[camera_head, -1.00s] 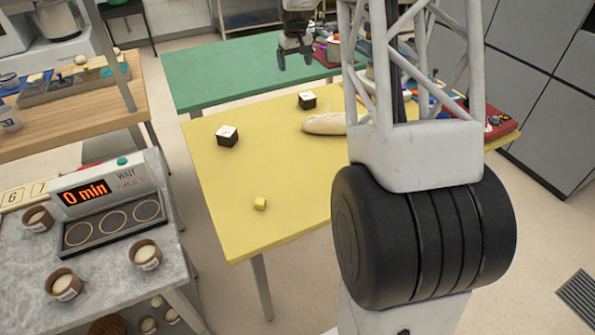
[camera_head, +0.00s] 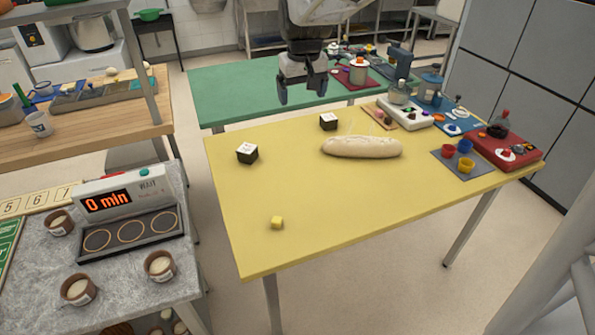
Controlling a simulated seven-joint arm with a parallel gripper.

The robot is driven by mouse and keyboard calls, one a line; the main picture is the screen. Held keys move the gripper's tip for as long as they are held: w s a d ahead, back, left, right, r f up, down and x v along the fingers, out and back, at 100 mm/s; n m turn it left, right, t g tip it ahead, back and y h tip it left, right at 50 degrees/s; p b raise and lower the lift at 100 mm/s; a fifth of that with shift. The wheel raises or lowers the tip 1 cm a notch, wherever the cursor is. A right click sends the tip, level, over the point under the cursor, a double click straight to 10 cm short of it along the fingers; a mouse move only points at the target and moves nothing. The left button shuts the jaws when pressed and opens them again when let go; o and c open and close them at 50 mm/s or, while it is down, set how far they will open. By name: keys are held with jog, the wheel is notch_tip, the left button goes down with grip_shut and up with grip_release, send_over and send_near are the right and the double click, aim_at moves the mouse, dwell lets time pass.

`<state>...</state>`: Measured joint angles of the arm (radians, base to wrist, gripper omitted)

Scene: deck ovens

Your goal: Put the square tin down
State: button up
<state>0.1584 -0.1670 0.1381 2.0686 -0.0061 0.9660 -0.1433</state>
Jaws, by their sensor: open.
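Two small dark square blocks with white tops sit on the yellow table (camera_head: 330,215). One dark square block (camera_head: 247,153) is near the left edge, and the other dark square block (camera_head: 328,121) is near the back edge. I cannot tell for sure which, if either, is the square tin. My gripper (camera_head: 302,92) is open, with nothing visible between its fingers. It hangs fingers down in the air, and in the picture it shows above the farther block, against the green table (camera_head: 220,93). Its height above the tables is hard to judge.
A long pale loaf (camera_head: 362,147) lies right of the farther block. Cups and a red device (camera_head: 508,152) crowd the table's right end. The table's middle and front are mostly clear.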

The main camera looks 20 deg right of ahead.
jog(key=s+a+f, duration=0.1)
jog(key=s+a, duration=0.2)
jog(key=s, duration=0.6)
jog(key=s+a+f, duration=0.2)
jog(key=s+a, duration=0.1)
jog(key=s, duration=0.7)
jog(key=s+a+f+t, duration=0.1)
jog(key=s+a, duration=0.2)
jog(key=s, duration=0.6)
jog(key=shift+s+f, duration=0.15)
jog(key=shift+o, duration=0.4)
